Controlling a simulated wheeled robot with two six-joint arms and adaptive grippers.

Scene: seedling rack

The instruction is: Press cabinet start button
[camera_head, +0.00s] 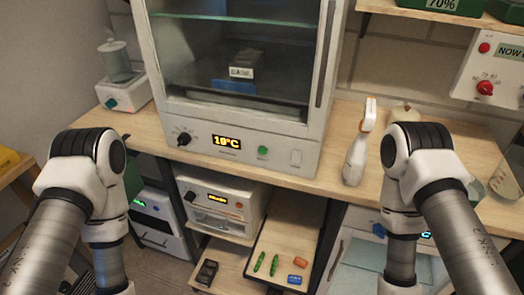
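The cabinet (237,60) stands on the wooden counter at the upper middle, with a glass front and a grey control panel (230,142) below it. The panel has a black knob (184,139), a lit display (227,142) reading 19°C, a round green button (263,150) and a pale rocker-like switch (295,158). I cannot read which control is labelled start. A dark box with a white label (242,70) is inside behind the glass. Both my arms rise in front of the counter and bend down, and both grippers are below the picture's lower edge.
A white spray bottle (358,148) stands on the counter right of the cabinet. A wall box with red knobs (488,75) is at upper right. Below are a white unit (215,200) and a tray (282,240) with small items.

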